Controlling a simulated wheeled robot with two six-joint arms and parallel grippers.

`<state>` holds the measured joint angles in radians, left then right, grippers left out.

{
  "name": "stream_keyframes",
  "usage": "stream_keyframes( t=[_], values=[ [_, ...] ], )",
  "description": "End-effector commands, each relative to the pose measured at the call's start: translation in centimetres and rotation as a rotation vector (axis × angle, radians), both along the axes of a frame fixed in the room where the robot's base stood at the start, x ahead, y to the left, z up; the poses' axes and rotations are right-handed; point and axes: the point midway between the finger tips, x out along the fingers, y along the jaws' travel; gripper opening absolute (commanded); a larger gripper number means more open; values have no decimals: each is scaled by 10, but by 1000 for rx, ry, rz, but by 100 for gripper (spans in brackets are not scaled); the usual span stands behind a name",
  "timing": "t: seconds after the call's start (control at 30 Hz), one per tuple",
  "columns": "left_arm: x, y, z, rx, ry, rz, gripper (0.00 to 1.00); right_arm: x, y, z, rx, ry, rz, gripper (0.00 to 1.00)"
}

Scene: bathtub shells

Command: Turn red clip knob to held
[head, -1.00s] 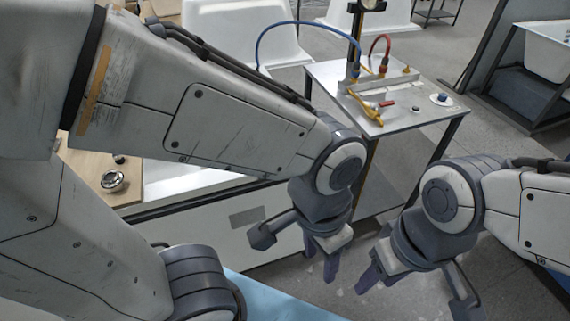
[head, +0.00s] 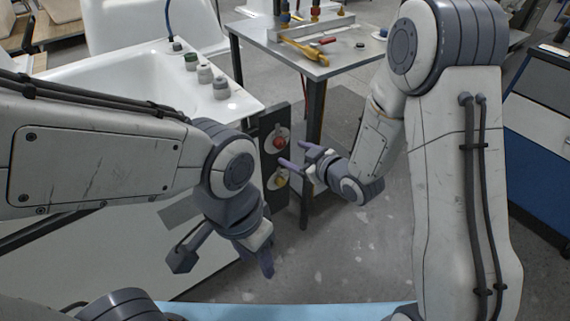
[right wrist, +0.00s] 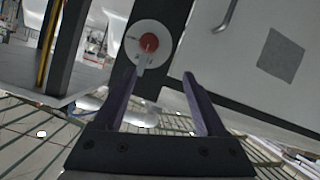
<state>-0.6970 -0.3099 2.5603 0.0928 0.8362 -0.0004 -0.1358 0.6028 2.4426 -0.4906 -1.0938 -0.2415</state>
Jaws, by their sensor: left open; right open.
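The red clip knob (head: 279,141) is a red button-like knob on a pale round plate, on the dark upright panel at the tub's end. In the right wrist view the red knob (right wrist: 149,42) is centred on its white disc, just beyond the fingertips. A pale tab shows at the disc's lower edge; the knob's setting is too small to read. My right gripper (head: 294,155) is open and empty, its fingers pointing left at the panel, close to the knob and apart from it. My left gripper (head: 264,262) is open, pointing down, in front of the tub.
A yellow knob (head: 280,181) on a similar plate sits below the red one. The white tub (head: 130,80) carries several small fittings on its rim. A metal table (head: 345,62) with a yellow tool (head: 303,50) stands behind the panel. The floor between my arms is clear.

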Motion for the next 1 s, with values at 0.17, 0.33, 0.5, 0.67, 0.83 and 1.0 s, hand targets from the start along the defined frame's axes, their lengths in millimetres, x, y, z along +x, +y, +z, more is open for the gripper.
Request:
stream_keyframes(
  t=[0.17,0.33,0.5,0.67,0.83,1.0],
  values=[
    [0,0,-52,0,0,0,50,6,-19,-51,166,-166,15,74],
    [0,0,-65,0,0,0,50,4,-31,-56,260,-259,10,74],
    [0,0,-66,-1,-1,0,50,11,-27,-53,281,-286,13,74],
    [0,0,-68,-1,-1,0,50,33,-11,-52,280,-287,14,74],
    [0,0,-71,-1,-1,0,50,59,8,-53,280,-286,13,74],
    [0,0,-74,-1,-1,0,50,78,22,-53,280,-283,11,74]
  ],
)
